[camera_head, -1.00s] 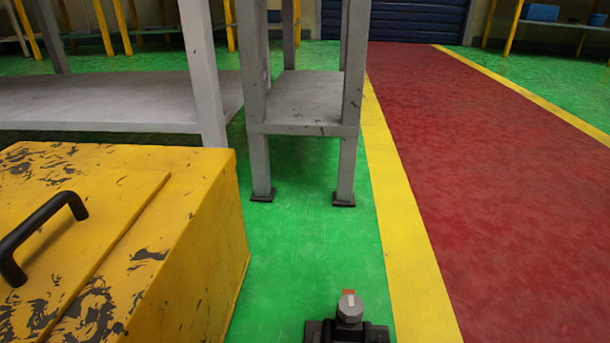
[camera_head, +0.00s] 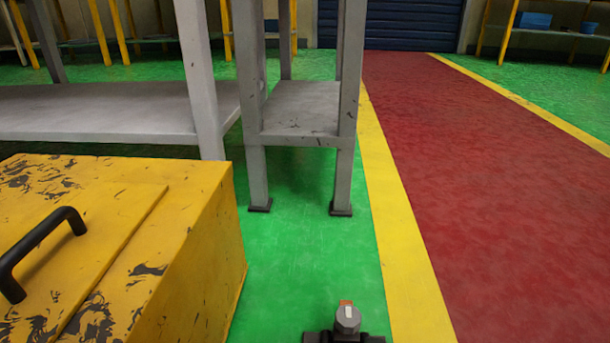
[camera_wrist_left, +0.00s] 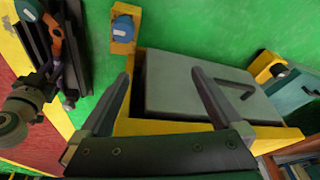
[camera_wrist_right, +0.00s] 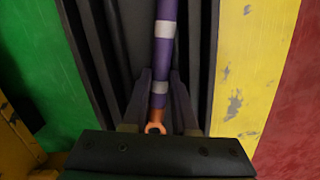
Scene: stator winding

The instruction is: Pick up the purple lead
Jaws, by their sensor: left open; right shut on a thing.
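The purple lead (camera_wrist_right: 164,50), with white bands and an orange ring end (camera_wrist_right: 154,127), shows in the right wrist view. It lies between the fingers of my right gripper (camera_wrist_right: 160,82), which is shut on it. The lead runs up out of the top of that view, so its far end is hidden. My left gripper (camera_wrist_left: 160,74) is open with nothing between its fingers. Behind it, in the left wrist view, is a grey lid with a dark handle (camera_wrist_left: 205,93) on a yellow-edged box. Neither gripper nor the lead can be made out in the head view.
A yellow box with a black handle (camera_head: 200,235) stands at the left of the head view. A grey metal table (camera_head: 110,113) and narrow grey stand (camera_head: 300,110) are ahead. The red floor lane (camera_head: 480,180), right of a yellow stripe (camera_head: 400,220), is clear.

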